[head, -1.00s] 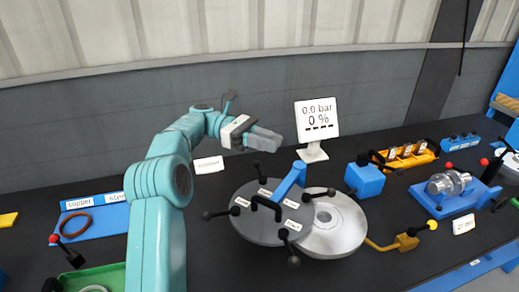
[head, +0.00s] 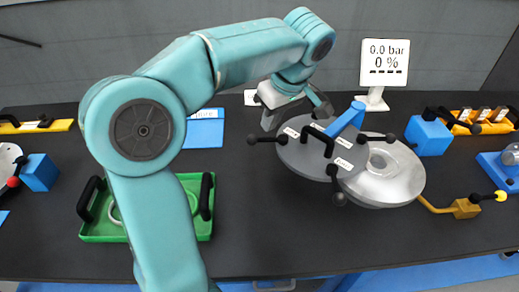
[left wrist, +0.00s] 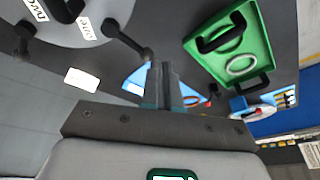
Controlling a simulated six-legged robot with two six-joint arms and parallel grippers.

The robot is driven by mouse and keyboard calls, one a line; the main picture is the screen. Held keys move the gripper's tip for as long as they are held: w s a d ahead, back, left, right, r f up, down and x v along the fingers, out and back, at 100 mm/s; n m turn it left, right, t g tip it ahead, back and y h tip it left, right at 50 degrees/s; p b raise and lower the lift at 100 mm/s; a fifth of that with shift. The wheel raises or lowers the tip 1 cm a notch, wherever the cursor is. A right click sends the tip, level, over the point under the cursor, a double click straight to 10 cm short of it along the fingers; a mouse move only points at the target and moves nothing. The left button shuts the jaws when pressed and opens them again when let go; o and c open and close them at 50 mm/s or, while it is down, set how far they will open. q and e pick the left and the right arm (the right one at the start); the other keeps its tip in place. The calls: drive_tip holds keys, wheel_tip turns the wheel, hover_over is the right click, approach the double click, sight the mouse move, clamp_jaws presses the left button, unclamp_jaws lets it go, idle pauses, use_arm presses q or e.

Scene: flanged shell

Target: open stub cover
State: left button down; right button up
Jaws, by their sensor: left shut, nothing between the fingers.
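The stub cover (head: 300,158) is a dark grey disc with labels, a black bar handle and several black knobs around its rim. It sits off to the left of the silver flanged stub (head: 405,180), overlapping only its left part, so much of the stub's face shows. A blue hinge arm (head: 347,118) reaches over the cover. My left gripper (head: 268,123) is shut and empty, fingers down, just behind the cover's left rim knob (head: 254,140). The left wrist view shows the closed fingers (left wrist: 163,68) beside a rim knob (left wrist: 147,54); contact is unclear. My right gripper is out of view.
A gauge display (head: 385,62) reading 0.0 bar and 0 % stands behind. A blue block (head: 428,136) and a yellow-tipped brass lever (head: 465,207) are to the right. A green tray (head: 205,228) is at front left. Bare table lies in front of the cover.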

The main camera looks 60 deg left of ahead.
sight(255, 140)
use_arm(q)
drive_tip(key=a+f+t+b, duration=0.1)
drive_tip(key=a+f, duration=0.4)
drive_tip(key=f, duration=0.4)
drive_tip(key=shift+w+f+m+b, duration=0.15)
drive_tip(key=shift+f+m+b, duration=0.1)
drive_tip(key=shift+m+b, duration=0.05)
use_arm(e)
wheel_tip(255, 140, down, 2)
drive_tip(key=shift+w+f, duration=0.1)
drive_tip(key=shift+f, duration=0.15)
use_arm(q)
drive_tip(key=shift+a, duration=0.15)
drive_tip(key=shift+a+r, duration=0.1)
drive_tip(key=shift+a, duration=0.45)
drive_tip(key=w+a+m+t+p, duration=0.1)
drive_tip(key=w+a+m+p, duration=0.3)
drive_tip(key=a+p, duration=0.5)
drive_tip(key=w+a+m+t+p, duration=0.1)
drive_tip(key=w+a+m+p, duration=0.2)
drive_tip(key=w+a+p, duration=0.2)
drive_tip(key=a+p, duration=0.3)
drive_tip(key=a, duration=0.4)
drive_tip(key=shift+m+h+p, duration=0.3)
drive_tip(key=shift+m+p, duration=0.05)
drive_tip(key=shift+m, duration=0.05)
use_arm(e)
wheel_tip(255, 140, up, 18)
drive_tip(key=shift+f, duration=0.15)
